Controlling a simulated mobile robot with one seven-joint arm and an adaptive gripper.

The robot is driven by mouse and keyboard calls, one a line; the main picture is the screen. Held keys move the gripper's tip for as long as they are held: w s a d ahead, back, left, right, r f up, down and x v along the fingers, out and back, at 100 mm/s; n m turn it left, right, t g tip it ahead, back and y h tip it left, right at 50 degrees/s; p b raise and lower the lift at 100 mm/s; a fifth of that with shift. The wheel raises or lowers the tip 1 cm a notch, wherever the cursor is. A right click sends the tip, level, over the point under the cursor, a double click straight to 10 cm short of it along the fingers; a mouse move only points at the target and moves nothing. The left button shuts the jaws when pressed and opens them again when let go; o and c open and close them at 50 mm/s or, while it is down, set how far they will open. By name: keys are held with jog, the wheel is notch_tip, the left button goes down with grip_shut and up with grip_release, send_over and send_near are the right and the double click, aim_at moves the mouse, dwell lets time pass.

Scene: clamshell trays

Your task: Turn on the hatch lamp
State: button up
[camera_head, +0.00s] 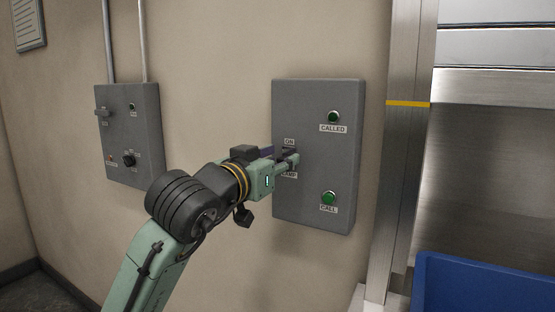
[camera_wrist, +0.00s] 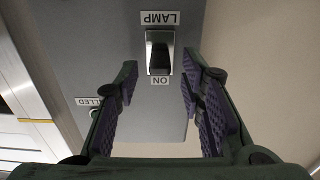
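The lamp switch (camera_wrist: 159,53) is a small metal-framed rocker on a grey wall panel (camera_head: 310,100). In the wrist view it shows upside down between a LAMP label (camera_wrist: 160,18) and an ON label (camera_wrist: 160,81). I cannot tell which way the rocker is set. My gripper (camera_head: 287,160) is at the panel in the head view and hides the switch there. In the wrist view my gripper (camera_wrist: 160,77) is open and empty, its purple-padded fingers apart on either side of the ON end. I cannot tell whether it touches the panel.
The same panel carries a green CALLED light (camera_head: 333,117) and a green CALL button (camera_head: 328,198). A second grey control box (camera_head: 130,140) hangs on the wall to the left. A metal post (camera_head: 400,150) and a blue bin (camera_head: 470,285) stand to the right.

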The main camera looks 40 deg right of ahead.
grip_shut()
jog(key=shift+r, duration=0.1)
jog(key=shift+r+y+p, duration=0.4)
jog(key=shift+r+p, duration=0.1)
jog(key=shift+p, duration=0.75)
jog(key=r+y+p, duration=0.1)
jog(key=p, duration=0.2)
jog(key=shift+d+g, duration=0.2)
jog(key=shift+g, duration=0.2)
jog(key=shift+w+d+f+g+y+b, duration=0.15)
jog(key=shift+g+y+b, duration=0.15)
jog(key=shift+y, duration=0.8)
jog(key=shift+o, duration=0.4)
grip_release()
